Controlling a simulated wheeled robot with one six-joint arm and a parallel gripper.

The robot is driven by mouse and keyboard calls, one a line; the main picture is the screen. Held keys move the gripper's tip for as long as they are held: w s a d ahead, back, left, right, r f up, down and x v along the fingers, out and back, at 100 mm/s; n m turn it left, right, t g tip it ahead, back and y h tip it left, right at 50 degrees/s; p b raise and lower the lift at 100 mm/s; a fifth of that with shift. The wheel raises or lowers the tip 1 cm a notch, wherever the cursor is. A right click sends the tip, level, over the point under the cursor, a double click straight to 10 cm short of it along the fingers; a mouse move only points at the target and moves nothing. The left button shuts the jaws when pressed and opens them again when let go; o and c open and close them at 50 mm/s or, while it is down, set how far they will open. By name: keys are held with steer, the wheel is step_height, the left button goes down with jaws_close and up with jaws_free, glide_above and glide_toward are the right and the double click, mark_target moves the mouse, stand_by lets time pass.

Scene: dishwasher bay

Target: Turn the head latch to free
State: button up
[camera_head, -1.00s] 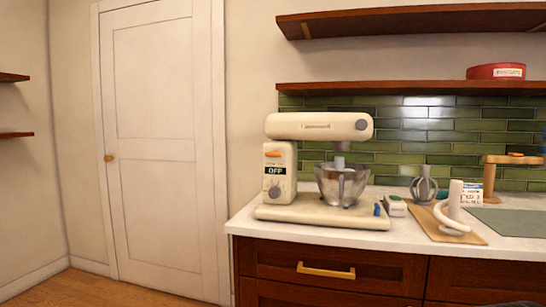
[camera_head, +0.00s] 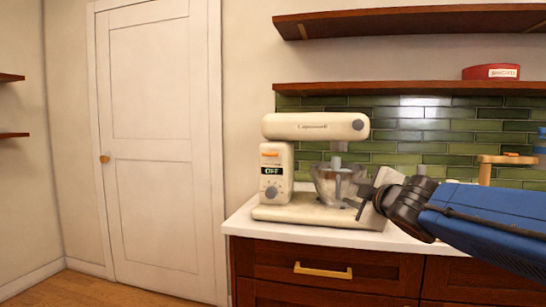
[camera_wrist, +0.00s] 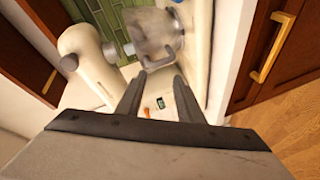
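A cream stand mixer (camera_head: 318,127) stands on the white counter with its head level. An orange latch (camera_head: 270,153) sits on its column, above a small dark display reading OFF (camera_head: 272,170) and a grey knob. In the wrist view the orange latch (camera_wrist: 148,112) and the display (camera_wrist: 160,103) show small between my fingers. My gripper (camera_head: 361,202) is in front of the mixer bowl (camera_head: 325,184), right of the column and apart from the latch. In the wrist view my gripper (camera_wrist: 160,76) has its fingers apart with nothing between them.
The glass-like bowl is partly hidden behind my gripper. My arm covers the counter's right side. Two wooden shelves hang above, with a red tin (camera_head: 491,72) on the lower one. A drawer with a brass handle (camera_head: 323,271) is below. The space left of the mixer is clear.

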steer(key=w+a+r+n+y, duration=0.4)
steer(key=a+r+n+y, duration=0.3)
steer(key=a+n, duration=0.4)
steer(key=m, duration=0.1)
glide_toward(272, 155)
steer(key=x, duration=0.9)
steer(key=shift+w+a, duration=0.1)
jaws_close()
